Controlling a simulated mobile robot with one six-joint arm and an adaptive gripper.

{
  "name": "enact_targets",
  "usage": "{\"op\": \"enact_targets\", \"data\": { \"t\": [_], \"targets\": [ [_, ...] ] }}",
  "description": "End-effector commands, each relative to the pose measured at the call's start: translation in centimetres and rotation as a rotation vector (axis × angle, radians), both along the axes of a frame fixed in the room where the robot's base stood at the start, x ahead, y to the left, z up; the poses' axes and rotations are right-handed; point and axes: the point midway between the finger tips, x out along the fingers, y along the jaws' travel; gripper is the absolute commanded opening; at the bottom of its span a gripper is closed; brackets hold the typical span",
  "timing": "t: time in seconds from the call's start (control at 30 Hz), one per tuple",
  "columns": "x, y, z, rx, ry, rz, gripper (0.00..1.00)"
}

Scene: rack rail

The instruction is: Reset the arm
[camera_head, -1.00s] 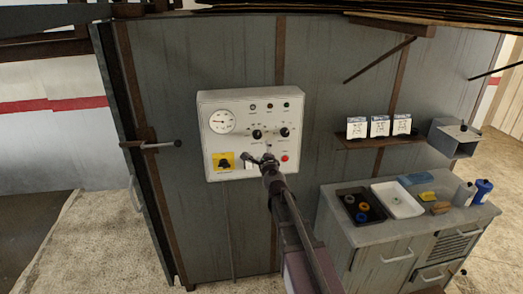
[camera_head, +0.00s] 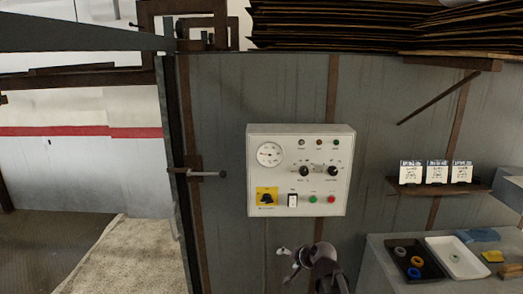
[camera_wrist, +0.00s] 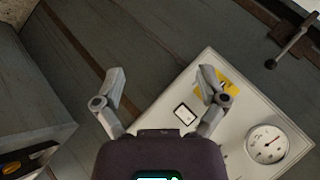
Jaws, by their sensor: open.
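My gripper (camera_head: 297,262) is low in the head view, below the control panel (camera_head: 343,205). In the wrist view my gripper (camera_wrist: 160,88) has its two fingers spread wide with nothing between them. The panel (camera_wrist: 235,135) shows there beyond the right finger, tilted in the picture. In the head view the panel carries a gauge (camera_head: 270,154), two black knobs, a black switch on a yellow plate (camera_head: 267,197), a white rocker switch (camera_head: 292,200), and a green and a red button. The gripper appears apart from the panel.
A shelf (camera_head: 440,187) with several white boxes is right of the panel. Below it a grey cabinet (camera_head: 385,262) bears a black tray (camera_head: 432,271) and a white tray (camera_head: 480,271). A rusty handle (camera_head: 207,174) sticks out left of the panel. Stacked sheets (camera_head: 350,22) lie above.

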Motion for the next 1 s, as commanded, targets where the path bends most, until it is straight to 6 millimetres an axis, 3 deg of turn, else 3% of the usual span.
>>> {"op": "enact_targets", "data": {
  "t": [0.03, 0.2, 0.33, 0.5, 0.7, 1.0],
  "targets": [
    [-1.8, -0.3, -2.0, -0.067, 0.04, 0.047, 0.92],
    [-7.2, -2.3, -6.6, -0.296, 0.204, 0.206, 0.92],
    [-11.3, -4.4, -9.2, -0.45, 0.34, 0.307, 0.92],
    [-15.3, -6.8, -10.9, -0.587, 0.489, 0.395, 0.92],
    [-17.3, -8.1, -11.3, -0.65, 0.567, 0.432, 0.92],
    [-17.3, -8.1, -11.2, -0.654, 0.571, 0.435, 0.92]
  ]
}}
